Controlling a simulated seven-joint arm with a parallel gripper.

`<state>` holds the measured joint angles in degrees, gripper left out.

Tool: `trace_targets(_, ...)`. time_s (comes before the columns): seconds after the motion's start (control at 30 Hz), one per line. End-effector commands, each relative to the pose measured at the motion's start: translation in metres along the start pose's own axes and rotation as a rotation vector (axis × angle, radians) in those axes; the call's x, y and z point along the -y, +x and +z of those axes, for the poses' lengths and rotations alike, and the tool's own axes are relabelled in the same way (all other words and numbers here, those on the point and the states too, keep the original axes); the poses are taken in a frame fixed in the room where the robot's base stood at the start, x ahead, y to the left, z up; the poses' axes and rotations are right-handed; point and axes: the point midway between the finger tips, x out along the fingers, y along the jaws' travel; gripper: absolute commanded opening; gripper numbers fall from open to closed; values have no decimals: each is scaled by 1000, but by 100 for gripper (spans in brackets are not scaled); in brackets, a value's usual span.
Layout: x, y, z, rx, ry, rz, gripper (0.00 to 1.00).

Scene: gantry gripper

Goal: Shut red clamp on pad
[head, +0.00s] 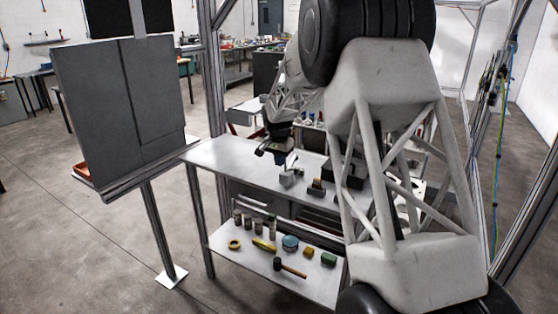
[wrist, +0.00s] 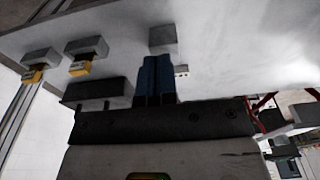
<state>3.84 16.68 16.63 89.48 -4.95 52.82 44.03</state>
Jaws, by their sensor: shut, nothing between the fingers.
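My gripper (head: 277,157) hangs over the white-topped bench (head: 222,153) in the head view, near its grey blocks. In the wrist view my gripper's blue fingers (wrist: 155,66) are together with nothing between them. Their tips are close to a plain grey block (wrist: 163,38); I cannot tell whether they touch it. Two other grey blocks (wrist: 40,56) (wrist: 87,46) have yellow-orange parts on one side. I cannot make out a red clamp or say which block is the pad. My arm hides part of the bench.
A dark open box (head: 346,172) and a small dark-based block (head: 316,188) stand on the bench towards the right. The lower shelf (head: 245,262) holds a mallet (head: 289,267), a yellow tape roll (head: 234,244) and jars. The bench's left end is clear.

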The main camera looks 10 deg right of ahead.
Motion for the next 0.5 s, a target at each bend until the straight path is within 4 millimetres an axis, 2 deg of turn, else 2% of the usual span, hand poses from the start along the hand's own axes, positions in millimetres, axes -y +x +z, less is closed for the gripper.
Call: trace_targets(0.5, 1, 0, -22, 0, -1, 0, 0)
